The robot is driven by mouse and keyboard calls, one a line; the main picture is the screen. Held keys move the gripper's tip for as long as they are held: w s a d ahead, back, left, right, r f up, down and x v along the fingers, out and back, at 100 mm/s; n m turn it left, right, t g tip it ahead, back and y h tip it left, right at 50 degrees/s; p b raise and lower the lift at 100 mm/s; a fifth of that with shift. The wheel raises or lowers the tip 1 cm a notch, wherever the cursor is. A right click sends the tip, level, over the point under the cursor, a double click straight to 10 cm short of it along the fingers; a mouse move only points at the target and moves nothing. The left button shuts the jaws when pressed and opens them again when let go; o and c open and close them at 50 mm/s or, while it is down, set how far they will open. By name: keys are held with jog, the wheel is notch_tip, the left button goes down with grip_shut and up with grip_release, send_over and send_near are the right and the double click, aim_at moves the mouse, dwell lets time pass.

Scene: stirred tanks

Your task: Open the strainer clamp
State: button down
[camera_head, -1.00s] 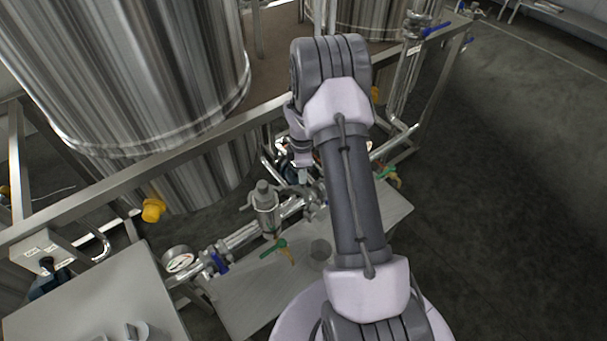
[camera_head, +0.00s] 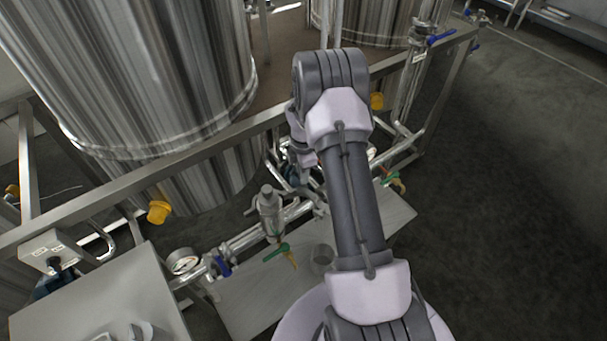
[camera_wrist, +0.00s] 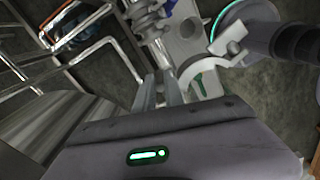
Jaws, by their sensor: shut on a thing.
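An upright metal fitting with a rounded cap, which looks like the strainer (camera_head: 270,206), stands on the pipe run in the head view. A side handle sticks out to its left. My gripper (camera_wrist: 161,78) reaches toward bright metal pipework in the wrist view. Its two fingers are close together, shut on a small metal part at the tips that appears to be the strainer clamp. The held part is mostly hidden by the fingers. In the head view my arm hides much of the gripper, just right of and behind the fitting.
A pressure gauge (camera_head: 183,261), a blue-handled valve (camera_head: 221,266) and a green-handled valve (camera_head: 277,253) sit on the pipe run. A clear cup (camera_head: 322,257) stands on the metal shelf. A frame rail (camera_head: 140,172) and large steel tanks (camera_head: 150,80) stand behind. Floor at right is open.

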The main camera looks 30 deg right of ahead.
dwell(0.3)
jog(key=c, duration=1.7)
grip_release()
jog(key=shift+r, duration=0.1)
notch_tip(320, 180, up, 17)
jog(key=p, duration=0.4)
jog(key=shift+r, duration=0.1)
